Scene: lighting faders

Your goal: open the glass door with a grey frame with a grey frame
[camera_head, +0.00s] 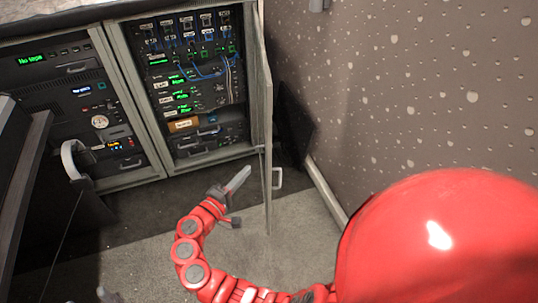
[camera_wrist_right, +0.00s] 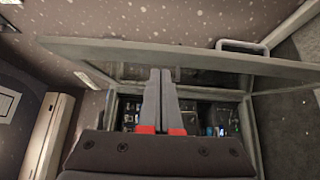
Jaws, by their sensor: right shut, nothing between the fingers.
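The glass door with a grey frame (camera_head: 267,110) stands swung out from the right-hand rack cabinet, roughly square to its front, and I see it nearly edge-on. Its pale handle (camera_head: 278,179) is on the outer side, facing the wall. My right gripper (camera_head: 241,176) is shut and empty, on the inner side of the door, left of its free edge. In the right wrist view the shut fingertips (camera_wrist_right: 160,72) point at the door frame (camera_wrist_right: 130,45), and the handle (camera_wrist_right: 243,46) lies beyond it. Whether the fingers touch the door I cannot tell.
The open rack (camera_head: 195,90) shows lit green labels and blue cables. Another rack (camera_head: 95,110) stands to its left, with headphones (camera_head: 74,158) in front. A speckled wall (camera_head: 420,80) closes off the right side. Carpet (camera_head: 310,235) lies free below the door.

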